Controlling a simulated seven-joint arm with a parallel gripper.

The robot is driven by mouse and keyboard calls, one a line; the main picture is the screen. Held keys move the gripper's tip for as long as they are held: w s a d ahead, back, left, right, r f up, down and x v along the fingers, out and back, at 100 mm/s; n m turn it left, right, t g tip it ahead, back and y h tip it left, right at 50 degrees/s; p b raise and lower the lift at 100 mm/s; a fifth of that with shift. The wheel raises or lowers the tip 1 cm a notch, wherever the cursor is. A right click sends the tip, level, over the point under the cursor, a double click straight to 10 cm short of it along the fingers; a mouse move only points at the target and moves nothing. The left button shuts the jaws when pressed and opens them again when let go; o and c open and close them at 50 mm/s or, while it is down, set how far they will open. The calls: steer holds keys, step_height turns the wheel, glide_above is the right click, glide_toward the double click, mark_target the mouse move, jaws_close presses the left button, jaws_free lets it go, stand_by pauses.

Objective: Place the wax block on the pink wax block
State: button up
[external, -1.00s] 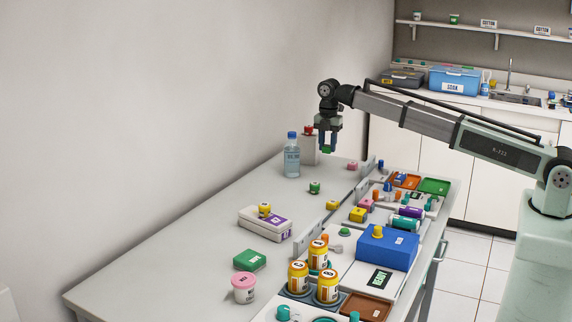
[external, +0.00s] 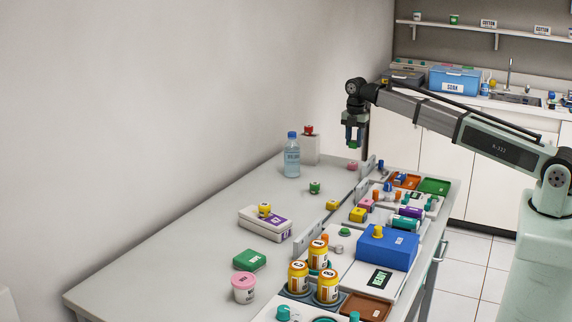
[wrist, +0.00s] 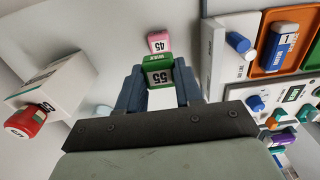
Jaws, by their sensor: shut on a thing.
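The green wax block (wrist: 158,77), marked WAX and 55, is held between the fingers of my gripper (wrist: 158,88). The fingers are shut on its sides. In the external view my gripper (external: 354,136) hangs in the air above the far end of the table, with the green block (external: 353,145) at its tips. The pink wax block (external: 352,165), marked 45, lies on the table below the gripper, beside the low divider. In the wrist view the pink block (wrist: 158,42) shows just beyond the green block, partly hidden by it.
The low divider (wrist: 207,58) stands close on the right of the pink block. A white box with a red cap (external: 310,147) and a clear bottle (external: 292,158) stand to the left. Trays with small items lie beyond the divider.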

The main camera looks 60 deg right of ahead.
mark_target(353, 163)
steer(key=shift+f, duration=3)
steer(key=shift+f, duration=0.1)
steer(key=o, duration=1)
step_height(353, 163, up, 12)
steer(key=shift+r, duration=0.15)
